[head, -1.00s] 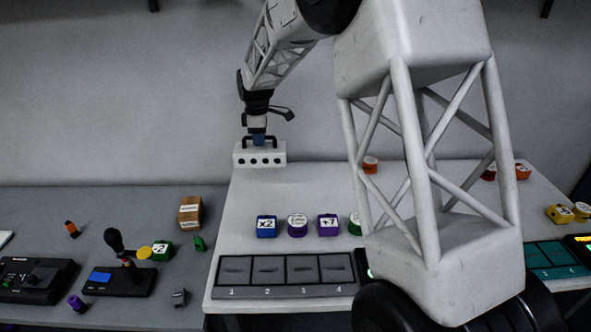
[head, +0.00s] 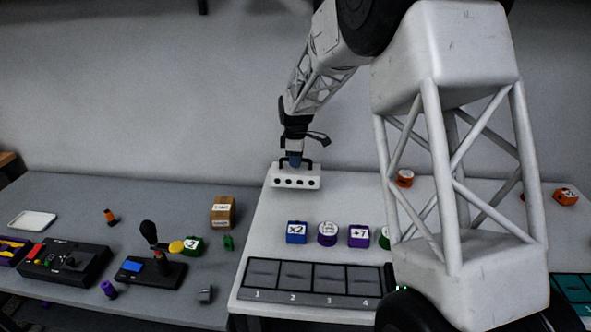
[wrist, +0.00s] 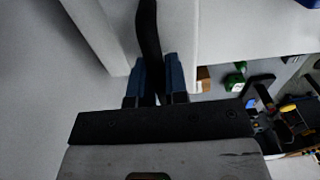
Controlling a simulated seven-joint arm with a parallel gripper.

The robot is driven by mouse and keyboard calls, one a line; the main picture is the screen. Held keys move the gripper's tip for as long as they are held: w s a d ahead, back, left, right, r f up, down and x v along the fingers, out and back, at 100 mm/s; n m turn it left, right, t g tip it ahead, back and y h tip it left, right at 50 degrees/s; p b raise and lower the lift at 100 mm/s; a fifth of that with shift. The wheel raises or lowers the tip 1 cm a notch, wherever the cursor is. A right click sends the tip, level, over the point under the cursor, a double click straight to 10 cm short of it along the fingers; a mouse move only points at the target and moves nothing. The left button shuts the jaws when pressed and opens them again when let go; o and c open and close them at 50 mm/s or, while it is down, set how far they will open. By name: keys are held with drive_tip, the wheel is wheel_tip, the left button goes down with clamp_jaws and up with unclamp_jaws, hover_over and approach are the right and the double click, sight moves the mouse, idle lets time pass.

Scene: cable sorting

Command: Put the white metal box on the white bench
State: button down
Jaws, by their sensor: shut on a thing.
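The white metal box (head: 294,181) has a row of dark round holes along its front and a black handle on top. It is level, over the back left part of the white bench (head: 262,222). I cannot tell whether its underside touches the bench top. My gripper (head: 295,162) is above it, shut on the handle. In the wrist view, the blue fingers of my gripper (wrist: 158,80) close around the dark handle (wrist: 148,40), and a pale face of the box (wrist: 174,32) shows behind.
A numbered slot tray (head: 312,297) lies along the front. A wooden block (head: 222,212) and joystick (head: 152,245) are on the grey table left.

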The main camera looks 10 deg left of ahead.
drive_tip(key=shift+f, duration=1.8)
drive_tip(key=shift+f, duration=0.1)
drive_tip(key=c, duration=1.1)
unclamp_jaws()
wheel_tip(320, 180, up, 12)
drive_tip(key=shift+r, duration=0.1)
drive_tip(key=shift+d, duration=0.1)
